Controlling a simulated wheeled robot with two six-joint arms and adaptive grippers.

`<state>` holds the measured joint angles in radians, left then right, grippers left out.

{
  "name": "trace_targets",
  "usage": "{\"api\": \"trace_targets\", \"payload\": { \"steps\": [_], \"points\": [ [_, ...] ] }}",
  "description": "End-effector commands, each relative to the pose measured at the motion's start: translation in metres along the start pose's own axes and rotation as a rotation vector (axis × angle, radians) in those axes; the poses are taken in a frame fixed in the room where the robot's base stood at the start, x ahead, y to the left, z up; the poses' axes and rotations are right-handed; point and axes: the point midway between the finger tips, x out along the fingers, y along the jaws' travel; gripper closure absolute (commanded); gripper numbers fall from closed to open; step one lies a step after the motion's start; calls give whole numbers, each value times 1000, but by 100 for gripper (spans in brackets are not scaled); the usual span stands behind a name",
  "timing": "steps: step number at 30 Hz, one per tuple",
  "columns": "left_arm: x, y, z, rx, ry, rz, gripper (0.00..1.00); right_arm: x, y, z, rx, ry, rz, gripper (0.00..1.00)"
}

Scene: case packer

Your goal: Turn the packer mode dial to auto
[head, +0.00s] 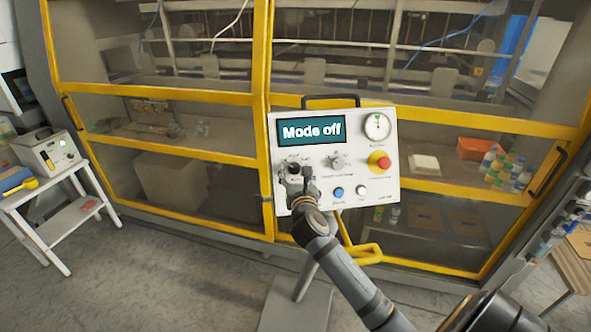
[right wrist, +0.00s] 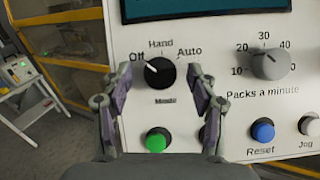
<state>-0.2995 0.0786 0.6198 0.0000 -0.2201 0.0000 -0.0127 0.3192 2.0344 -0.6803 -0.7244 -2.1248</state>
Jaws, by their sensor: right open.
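The white control panel (head: 355,190) stands on a post before the packer, and its screen (head: 311,130) reads "Mode off". The black mode dial (right wrist: 160,73) sits at the panel's left side, with Off, Hand and Auto marked around it; its white pointer line aims toward Off. My right gripper (right wrist: 156,95) is open in front of the panel, its fingers on either side of and below the dial, with no clear contact visible. In the head view my right gripper (head: 298,180) partly hides the dial's lower area. My left gripper is not in view.
A green button (right wrist: 157,140) lies below the dial, between the fingers. The speed knob (right wrist: 270,64), blue reset button (right wrist: 262,131) and white jog button (right wrist: 309,125) sit to the right. A red stop button (head: 379,162) is on the panel's right. Yellow-framed doors (head: 160,96) stand behind.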

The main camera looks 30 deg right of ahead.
Motion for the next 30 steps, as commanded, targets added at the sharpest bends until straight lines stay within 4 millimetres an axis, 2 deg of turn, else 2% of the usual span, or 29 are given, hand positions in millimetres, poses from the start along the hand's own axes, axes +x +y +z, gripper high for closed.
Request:
{"api": "trace_targets", "payload": {
  "steps": [5,6,18,30],
  "points": [
    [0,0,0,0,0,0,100,0,0,0,0,0,0,41],
    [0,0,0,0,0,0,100,0,0,0,0,0,0,44],
    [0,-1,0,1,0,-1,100,0,0,0,0,0,0,96],
    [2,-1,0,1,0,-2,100,0,2,-1,88,-4,-48,96]
  ]
}}
